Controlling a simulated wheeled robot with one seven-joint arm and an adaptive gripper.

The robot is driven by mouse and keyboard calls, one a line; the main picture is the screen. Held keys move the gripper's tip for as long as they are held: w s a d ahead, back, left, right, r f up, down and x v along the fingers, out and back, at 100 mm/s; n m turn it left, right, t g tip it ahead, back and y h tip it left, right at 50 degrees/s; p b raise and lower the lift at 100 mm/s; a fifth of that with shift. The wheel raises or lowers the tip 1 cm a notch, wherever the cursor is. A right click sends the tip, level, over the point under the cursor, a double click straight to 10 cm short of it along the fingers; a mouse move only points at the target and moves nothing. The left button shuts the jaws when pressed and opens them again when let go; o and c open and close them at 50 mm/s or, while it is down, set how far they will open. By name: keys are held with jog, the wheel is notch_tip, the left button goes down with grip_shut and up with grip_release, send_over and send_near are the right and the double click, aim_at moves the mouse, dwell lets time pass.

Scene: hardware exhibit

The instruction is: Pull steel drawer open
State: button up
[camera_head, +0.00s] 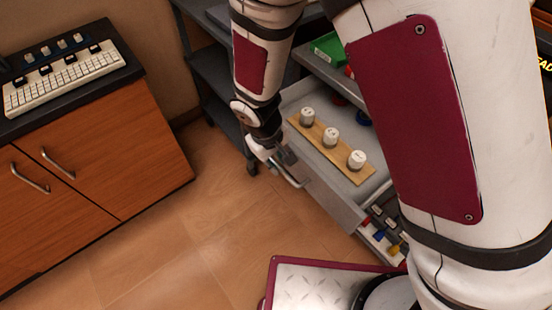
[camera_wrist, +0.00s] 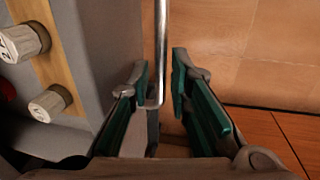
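The steel drawer (camera_head: 335,200) stands out from the grey cabinet, with its inside visible. It holds a wooden strip (camera_head: 325,147) carrying three white knobs. My gripper (camera_head: 282,160) is at the drawer's front, by its metal bar handle (camera_head: 296,182). In the wrist view, the gripper (camera_wrist: 161,80) has its green-padded fingers apart, with the handle bar (camera_wrist: 161,45) between them. The drawer's grey wall (camera_wrist: 95,60) is left of the fingers.
A wooden cabinet (camera_head: 75,200) with a keyboard-like panel (camera_head: 65,78) on top stands at the left. My arm hides much of the right side.

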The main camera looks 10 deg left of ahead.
notch_tip(320, 180, up, 12)
jog(key=s+a, duration=0.1)
jog(key=shift+s+a, duration=0.25)
jog(key=shift+s, duration=0.05)
jog(key=shift+f, duration=0.1)
dwell(0.3)
jog(key=s+d+r+m+y+p, duration=0.1)
jog(key=d+r+m+p, duration=0.1)
jog(key=d+r, duration=0.6)
jog(key=s+d+r+m+p, duration=0.25)
jog(key=d+r, duration=0.35)
jog(key=r, duration=0.3)
jog(key=s+d+r+m+t+p, duration=0.2)
jog(key=s+d+r+m+p, duration=0.2)
jog(key=s+d+r, duration=0.8)
jog(key=s+p, duration=0.1)
jog(key=s, duration=0.1)
jog(key=shift+s+r+m+t+y, duration=0.3)
jog(key=shift+r+m, duration=0.05)
